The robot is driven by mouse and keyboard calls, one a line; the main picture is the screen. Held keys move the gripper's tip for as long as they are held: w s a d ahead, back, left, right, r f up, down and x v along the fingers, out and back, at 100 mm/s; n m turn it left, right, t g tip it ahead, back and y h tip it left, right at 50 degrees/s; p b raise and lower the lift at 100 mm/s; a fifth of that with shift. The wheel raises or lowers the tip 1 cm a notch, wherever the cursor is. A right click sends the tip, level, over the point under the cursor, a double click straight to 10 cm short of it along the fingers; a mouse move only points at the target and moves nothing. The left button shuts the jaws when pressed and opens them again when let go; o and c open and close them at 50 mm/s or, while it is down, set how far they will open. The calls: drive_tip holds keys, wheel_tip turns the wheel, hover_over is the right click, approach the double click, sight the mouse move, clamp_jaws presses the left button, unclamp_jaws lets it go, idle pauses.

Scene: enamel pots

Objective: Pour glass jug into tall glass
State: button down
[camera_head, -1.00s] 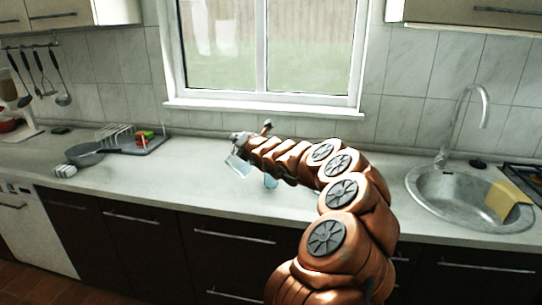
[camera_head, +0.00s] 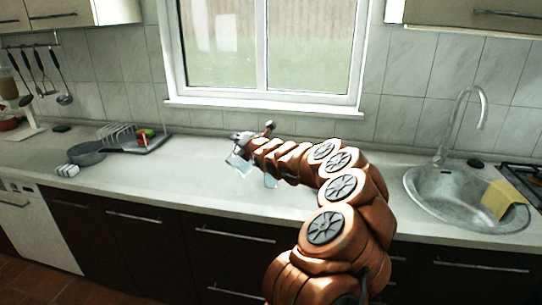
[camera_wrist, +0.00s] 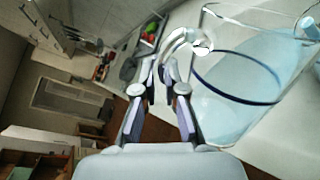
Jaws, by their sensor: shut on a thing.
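My gripper (camera_wrist: 162,75) is shut on the curved clear handle of the glass jug (camera_wrist: 225,115). The jug is large in the right of the wrist view, with pale blue liquid and a dark blue line around it. In the head view the jug (camera_head: 239,166) hangs tilted above the counter at the end of my arm. The tall glass (camera_head: 271,181) stands on the counter just right of the jug, partly hidden by my arm. I cannot tell whether liquid is leaving the jug.
A grey pan (camera_head: 88,154) and a dish rack (camera_head: 122,136) with colourful items are on the left of the counter (camera_head: 180,185). The counter between the rack and the jug is clear.

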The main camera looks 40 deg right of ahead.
sight(233, 158)
drive_tip(key=shift+d+r+p, duration=0.15)
drive_tip(key=shift+r+p, duration=0.05)
drive_tip(key=shift+p, duration=0.25)
drive_tip(key=f+b, duration=0.1)
drive_tip(key=b, duration=0.1)
drive_tip(key=shift+b, duration=0.4)
drive_tip(key=a+f+n+b, duration=0.1)
drive_tip(key=b, duration=0.4)
drive_tip(key=f+b, duration=0.1)
drive_tip(key=b, duration=0.4)
drive_tip(key=shift+a+f+n+b, duration=0.25)
drive_tip(key=shift+a+n+b, duration=0.1)
drive_tip(key=shift+n, duration=0.05)
drive_tip(key=shift+r+h, duration=0.25)
drive_tip(key=shift+h, duration=0.05)
drive_tip(key=f+b, duration=0.1)
drive_tip(key=b, duration=0.2)
drive_tip(key=a+f+n+b, duration=0.1)
drive_tip(key=b, duration=0.3)
drive_tip(key=shift+f+n, duration=0.3)
drive_tip(key=shift+f, duration=0.05)
drive_tip(key=a+f+n+t+h+b, duration=0.1)
drive_tip(key=a+f+n+b, duration=0.5)
drive_tip(key=b, duration=1.6)
wheel_tip(233, 158, down, 3)
drive_tip(key=shift+w+f+n, duration=0.1)
drive_tip(key=shift+w+n, duration=0.2)
drive_tip(key=shift+n, duration=0.2)
